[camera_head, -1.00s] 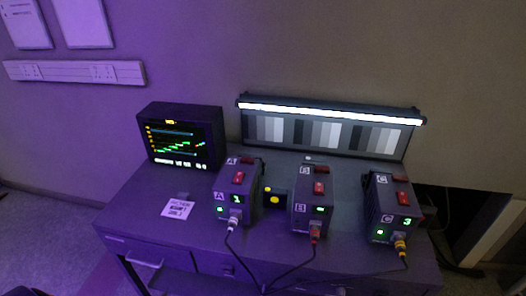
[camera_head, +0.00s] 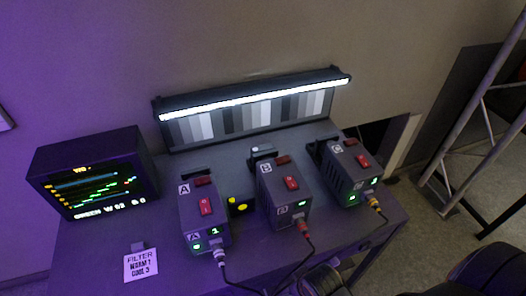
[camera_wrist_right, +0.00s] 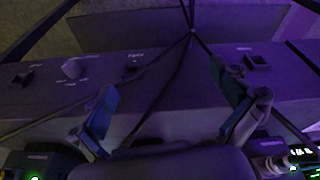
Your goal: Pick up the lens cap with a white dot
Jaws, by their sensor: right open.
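A small dark piece with a pale spot (camera_head: 262,150) lies behind the middle camera-like box B; it is too small to tell surely whether it is the lens cap with a white dot. A dark piece with yellow dots (camera_head: 240,206) sits between boxes A and B. In the right wrist view my right gripper (camera_wrist_right: 170,112) is open, its two fingers wide apart with nothing visible between them. Which desk part lies beyond it is unclear in the dim light. My left gripper is not in view.
Box A (camera_head: 204,215), box B (camera_head: 284,192) and box C (camera_head: 350,172) stand in a row on the desk, with cables hanging from their fronts. A monitor (camera_head: 95,175) is at left, with a filter card (camera_head: 140,264) before it. A lit grey-scale chart (camera_head: 250,115) stands behind.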

